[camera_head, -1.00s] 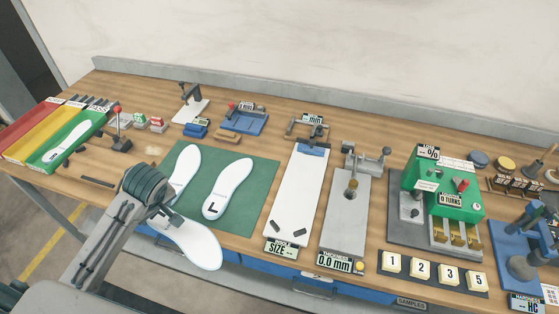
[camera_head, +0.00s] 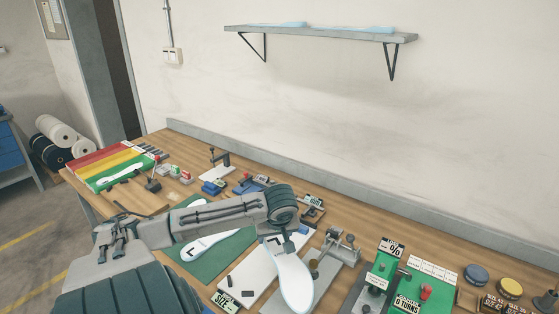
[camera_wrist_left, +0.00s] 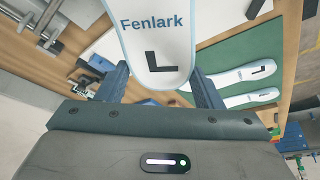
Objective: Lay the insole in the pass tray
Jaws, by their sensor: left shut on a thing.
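My left gripper (camera_head: 288,242) is shut on a white insole (camera_head: 293,281), which hangs out over the white sizing board and the grey gauge plate. In the left wrist view the insole (camera_wrist_left: 156,35) lies between the fingers, with "Fenlark" and a black L on its face. The green tray (camera_head: 134,171) stands at the far left end of the bench, beside the yellow and red trays, well away from the gripper. A white insole seems to lie in it. My right gripper is not in view.
A green mat (camera_wrist_left: 228,55) with two other insoles lies under my left arm. The sizing board (camera_head: 243,277), gauge plate (camera_head: 325,270) and green machine (camera_head: 375,288) stand along the bench. A wall shelf (camera_head: 320,33) is above.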

